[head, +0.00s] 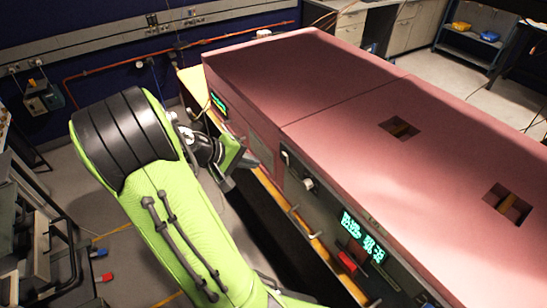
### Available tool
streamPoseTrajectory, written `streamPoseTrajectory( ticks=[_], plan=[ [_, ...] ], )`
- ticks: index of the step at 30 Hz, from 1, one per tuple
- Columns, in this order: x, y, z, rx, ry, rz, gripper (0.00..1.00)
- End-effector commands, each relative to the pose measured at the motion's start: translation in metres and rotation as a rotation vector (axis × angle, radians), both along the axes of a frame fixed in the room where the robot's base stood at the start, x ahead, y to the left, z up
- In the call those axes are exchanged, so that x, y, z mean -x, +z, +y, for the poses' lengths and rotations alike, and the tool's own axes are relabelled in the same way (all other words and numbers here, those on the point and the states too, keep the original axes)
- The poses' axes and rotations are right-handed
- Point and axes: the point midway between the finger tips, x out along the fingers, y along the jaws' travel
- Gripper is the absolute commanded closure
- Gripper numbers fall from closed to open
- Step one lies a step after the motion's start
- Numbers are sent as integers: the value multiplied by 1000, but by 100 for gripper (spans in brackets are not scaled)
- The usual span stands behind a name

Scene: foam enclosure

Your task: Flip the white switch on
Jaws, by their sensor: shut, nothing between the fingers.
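A long pink foam-topped enclosure (330,80) has a dark front panel with fittings along it. A small pale fitting (285,157) and a round whitish knob (308,184) sit on this panel; either may be the white switch, and I cannot tell its position. My gripper (238,176) is close in front of the panel, left of these fittings, at the end of my green arm. It is shut and appears empty. I cannot see it touching the panel. My arm hides much of the area at lower left.
Green lit displays (362,236) and a red part (350,259) are farther along the panel. An orange-yellow rail (307,232) runs along the enclosure's lower front. Two square openings, one of them nearer the middle (399,129), cut its top. Equipment stands at far left.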

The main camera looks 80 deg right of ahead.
Motion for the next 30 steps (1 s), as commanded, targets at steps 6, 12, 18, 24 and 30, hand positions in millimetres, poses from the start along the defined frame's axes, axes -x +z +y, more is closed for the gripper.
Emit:
streamPoseTrajectory(
  ticks=[6, 12, 18, 24, 30],
  plan=[
    [26, -33, -27, -3, -5, 3, 100],
    [45, -25, -51, -1, -3, -1, 100],
    [50, -25, -56, 0, 1, -1, 100],
    [50, -25, -56, 0, 1, -1, 100],
    [54, -22, -62, 0, 1, 1, 100]
  ],
)
